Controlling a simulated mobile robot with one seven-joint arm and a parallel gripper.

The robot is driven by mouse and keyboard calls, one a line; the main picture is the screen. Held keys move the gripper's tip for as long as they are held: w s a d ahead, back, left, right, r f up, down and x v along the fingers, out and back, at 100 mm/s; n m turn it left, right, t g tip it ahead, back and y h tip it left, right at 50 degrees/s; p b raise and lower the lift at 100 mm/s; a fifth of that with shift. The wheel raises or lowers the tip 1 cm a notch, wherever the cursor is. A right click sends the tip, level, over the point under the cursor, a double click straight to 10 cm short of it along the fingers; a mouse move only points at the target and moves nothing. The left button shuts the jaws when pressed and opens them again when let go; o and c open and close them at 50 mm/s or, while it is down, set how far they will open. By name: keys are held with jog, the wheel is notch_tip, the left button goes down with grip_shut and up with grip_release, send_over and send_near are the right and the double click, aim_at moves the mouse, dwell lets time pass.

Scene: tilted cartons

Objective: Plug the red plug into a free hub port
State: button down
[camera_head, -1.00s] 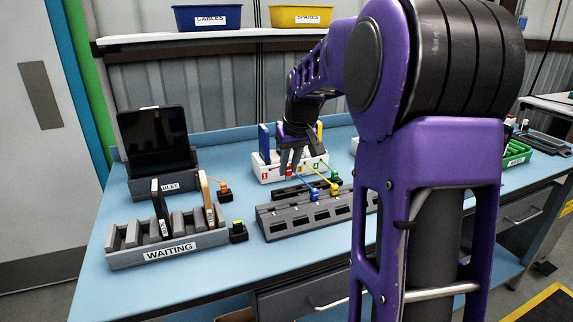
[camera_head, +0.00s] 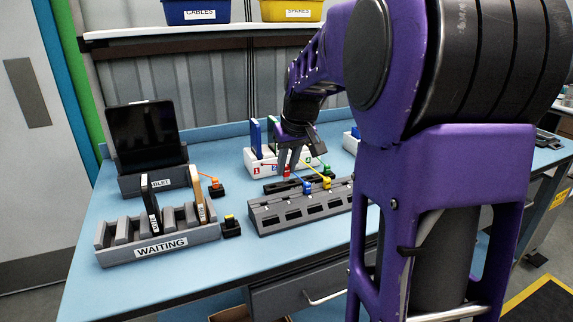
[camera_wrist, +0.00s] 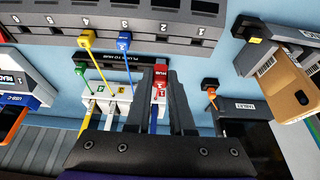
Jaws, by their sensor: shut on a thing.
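My gripper (camera_wrist: 160,76) is shut on the red plug (camera_wrist: 161,73), which sits between the fingertips in the wrist view. In the head view the red plug (camera_head: 286,172) shows small below my gripper (camera_head: 284,165), in front of the white block. The grey hub (camera_head: 268,218) stands nearer the front, with a row of numbered slots. It also shows at the top of the wrist view (camera_wrist: 225,25). A blue plug (camera_wrist: 124,38) and a yellow plug (camera_wrist: 87,38) sit at the hub near numbers 3 and 4. The slots near 1, 2 and 5 look empty.
A white numbered block (camera_head: 262,160) holding upright devices stands behind the hub, with a green plug (camera_wrist: 78,69). The WAITING rack (camera_head: 120,258) and a tablet stand (camera_head: 135,182) are at left. Thin cables cross between block and hub. The front table strip is clear.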

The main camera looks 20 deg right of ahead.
aim_at(285, 196)
jog(key=shift+f+b, duration=0.3)
jog(key=shift+f, duration=2.2)
jog(key=shift+f, duration=0.75)
dwell(0.4)
jog(key=shift+c, duration=1.5)
grip_release()
jog(key=shift+r, duration=0.15)
jog(key=shift+r+p, duration=2.65)
jog(key=shift+r, duration=0.8)
